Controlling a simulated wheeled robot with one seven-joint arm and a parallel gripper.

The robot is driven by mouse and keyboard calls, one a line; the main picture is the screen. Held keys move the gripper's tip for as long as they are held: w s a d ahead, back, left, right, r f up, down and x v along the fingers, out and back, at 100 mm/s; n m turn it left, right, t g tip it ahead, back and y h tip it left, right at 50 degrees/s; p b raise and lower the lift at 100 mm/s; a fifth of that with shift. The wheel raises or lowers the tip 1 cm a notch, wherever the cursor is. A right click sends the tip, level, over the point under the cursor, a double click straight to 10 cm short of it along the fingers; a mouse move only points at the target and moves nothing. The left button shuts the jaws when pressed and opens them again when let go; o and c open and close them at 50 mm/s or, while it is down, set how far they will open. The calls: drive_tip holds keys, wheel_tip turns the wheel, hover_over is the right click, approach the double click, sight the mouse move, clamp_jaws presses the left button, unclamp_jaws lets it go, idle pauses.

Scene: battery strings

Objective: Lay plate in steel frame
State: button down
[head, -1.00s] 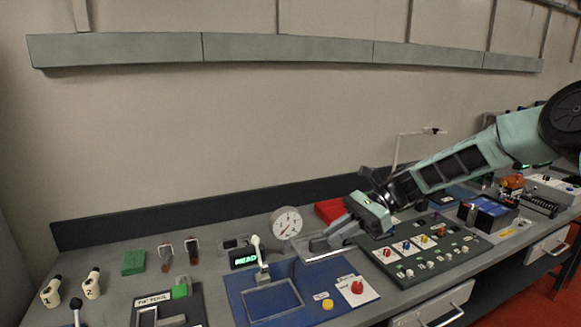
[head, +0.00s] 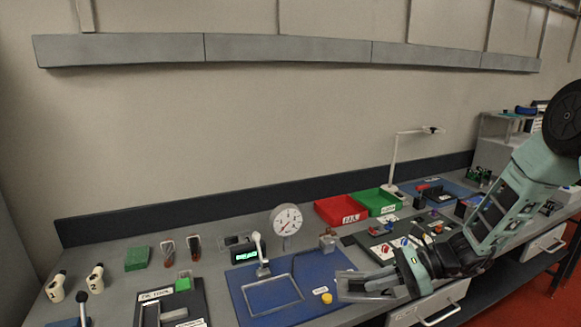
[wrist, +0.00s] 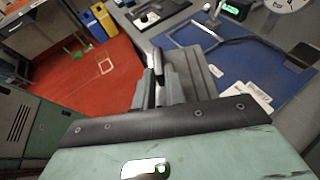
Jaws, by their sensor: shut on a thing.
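My gripper (head: 385,280) is shut on a flat grey plate (head: 362,284), at the right edge of the blue mat in the head view. The plate also shows in the wrist view (wrist: 200,78), beside the fingers (wrist: 160,82), which partly hide it. The steel frame (head: 297,287) is a thin grey rectangle lying on the blue mat (head: 315,270), left of my gripper and apart from the plate. The blue mat shows inside the frame. In the wrist view the frame (wrist: 207,31) lies beyond the plate.
A white lever (head: 259,250) and a small green-lit display (head: 244,255) stand behind the frame. A dial gauge (head: 286,220) is further back. A yellow button (head: 327,298) sits between frame and gripper. Red (head: 341,210) and green (head: 376,202) bins stand behind.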

drive_tip(key=s+d+f+m+t+h+b, duration=0.2)
drive_tip(key=d+f+m+t+h, duration=0.1)
drive_tip(key=d+f+m+t, duration=0.2)
drive_tip(key=s+d+f+m+t+h+b, duration=0.1)
drive_tip(key=d+f+m+t+h+b, duration=0.2)
drive_tip(key=d+f+m+t, duration=0.2)
drive_tip(key=d+f+m, duration=0.1)
drive_tip(key=d+f, duration=0.2)
drive_tip(key=f, duration=0.1)
drive_tip(key=shift+s+t+h, duration=0.4)
drive_tip(key=shift+d+f, duration=0.1)
